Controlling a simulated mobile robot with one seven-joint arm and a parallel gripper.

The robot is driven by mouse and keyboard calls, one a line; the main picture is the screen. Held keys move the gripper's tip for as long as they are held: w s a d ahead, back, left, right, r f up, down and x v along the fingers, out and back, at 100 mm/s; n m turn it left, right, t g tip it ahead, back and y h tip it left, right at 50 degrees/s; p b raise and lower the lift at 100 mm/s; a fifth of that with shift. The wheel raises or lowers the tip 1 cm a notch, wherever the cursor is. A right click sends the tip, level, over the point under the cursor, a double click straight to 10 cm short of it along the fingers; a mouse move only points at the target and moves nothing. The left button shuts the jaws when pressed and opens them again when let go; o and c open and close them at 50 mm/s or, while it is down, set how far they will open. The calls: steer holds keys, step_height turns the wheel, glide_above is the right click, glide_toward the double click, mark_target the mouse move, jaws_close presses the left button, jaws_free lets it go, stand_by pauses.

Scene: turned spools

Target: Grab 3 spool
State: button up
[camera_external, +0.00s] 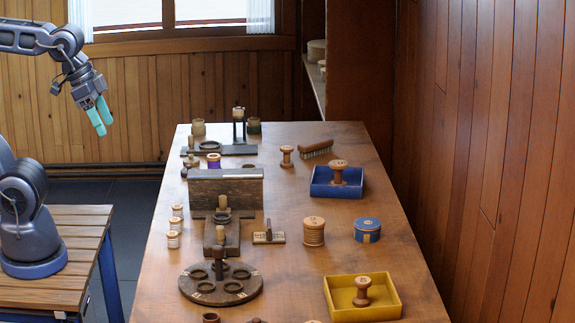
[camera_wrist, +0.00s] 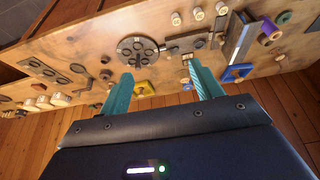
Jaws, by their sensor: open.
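My gripper (camera_external: 101,117) is open and empty, raised in the air left of the long table. Its teal fingers also show apart in the wrist view (camera_wrist: 160,68). Turned wooden spools stand on the table: one in the blue tray (camera_external: 338,173), one in the yellow tray (camera_external: 362,292), and one bare on the table (camera_external: 286,156). A larger ribbed spool (camera_external: 314,232) stands near the middle right. A purple-wound spool (camera_external: 213,161) stands farther back. Small pale-topped spools (camera_external: 175,225) line the left edge. Marks on the spool tops are too small to read.
A round holed rack (camera_external: 245,290) stands at the front left. A long upright block (camera_external: 225,188) crosses the left half.

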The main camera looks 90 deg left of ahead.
steer(key=w+a+r+m+g, duration=0.1)
steer(key=w+a+r+m, duration=0.15)
steer(key=w+a, duration=0.45)
steer(key=w+a+r+m+y, duration=0.1)
steer(key=w+a+r+m, duration=0.15)
steer(key=w, duration=0.85)
steer(key=w+a+r+m+g, duration=0.1)
steer(key=w+a+m, duration=0.3)
steer(key=w, duration=0.5)
steer(key=w+a+f+m, duration=0.1)
steer(key=w+a+f, duration=0.1)
steer(key=w+a, duration=0.65)
steer(key=m+g+h, duration=0.1)
steer(key=m+g, duration=0.2)
steer(key=m, duration=0.5)
glide_above(287, 148)
step_height(287, 148, down, 26)
steer(key=shift+f, duration=0.1)
steer(key=shift+a+f+m, duration=0.1)
steer(key=shift+f+m, duration=0.05)
steer(key=shift+m, duration=0.15)
step_height(287, 148, down, 11)
steer(key=shift+r, duration=0.2)
